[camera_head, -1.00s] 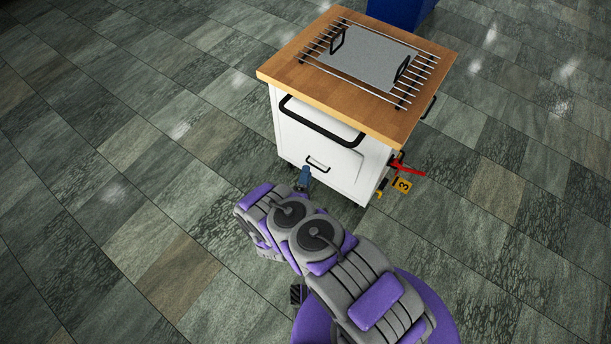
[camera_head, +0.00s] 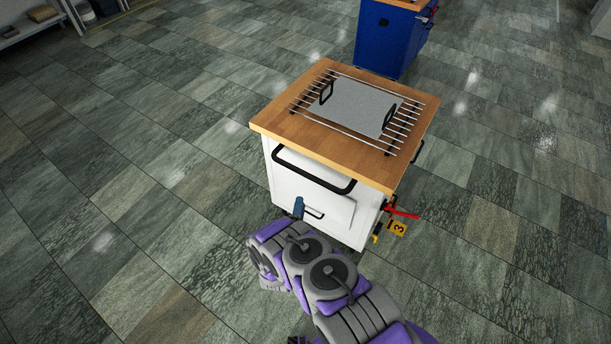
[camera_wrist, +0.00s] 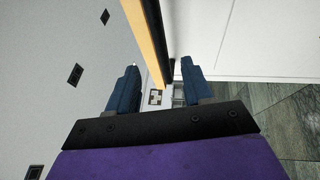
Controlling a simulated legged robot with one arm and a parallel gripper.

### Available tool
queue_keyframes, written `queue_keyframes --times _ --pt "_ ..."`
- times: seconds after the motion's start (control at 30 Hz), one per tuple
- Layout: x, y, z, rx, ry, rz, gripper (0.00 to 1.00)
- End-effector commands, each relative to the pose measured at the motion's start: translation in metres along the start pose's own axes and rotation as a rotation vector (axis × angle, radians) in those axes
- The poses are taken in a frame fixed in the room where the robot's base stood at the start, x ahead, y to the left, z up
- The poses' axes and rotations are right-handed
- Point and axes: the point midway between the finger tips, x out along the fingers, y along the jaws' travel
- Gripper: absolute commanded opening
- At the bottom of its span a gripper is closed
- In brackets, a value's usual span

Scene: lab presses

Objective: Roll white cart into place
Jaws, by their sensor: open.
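The white cart (camera_head: 325,205) stands upright on the tiled floor, with a wooden top (camera_head: 275,124). A black bar handle (camera_head: 312,172) runs across its front below the top, and a smaller black handle (camera_head: 314,214) sits lower. In the head view, a blue finger of my gripper (camera_head: 299,207) shows in front of the cart near the lower handle; my arm hides the rest. In the wrist view, my gripper (camera_wrist: 160,64) is open, its two blue fingers apart. A wooden edge (camera_wrist: 140,30) and a dark bar (camera_wrist: 155,38) show beyond the gap; contact cannot be told.
A wire rack with a grey plate (camera_head: 355,107) is on the cart's top. Red and yellow parts with a "3" tag (camera_head: 398,228) stick out at its right side. A blue cabinet (camera_head: 387,45) stands behind. Floor (camera_head: 130,180) left and right is clear.

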Motion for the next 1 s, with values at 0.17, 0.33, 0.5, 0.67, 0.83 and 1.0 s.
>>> queue_keyframes --times 0.17,0.33,0.5,0.67,0.83,1.0 --pt "0.037 -0.001 0.001 0.001 -0.004 0.004 0.51" --pt "0.070 -0.001 0.001 0.001 -0.002 0.003 0.51" --pt "0.101 -0.001 0.001 0.000 -0.002 0.002 0.51" --pt "0.121 -0.001 0.000 -0.001 0.000 0.002 0.51" --pt "0.132 0.000 0.000 -0.001 0.001 0.001 0.51" --pt "0.134 0.000 0.000 -0.002 0.001 0.001 0.51"
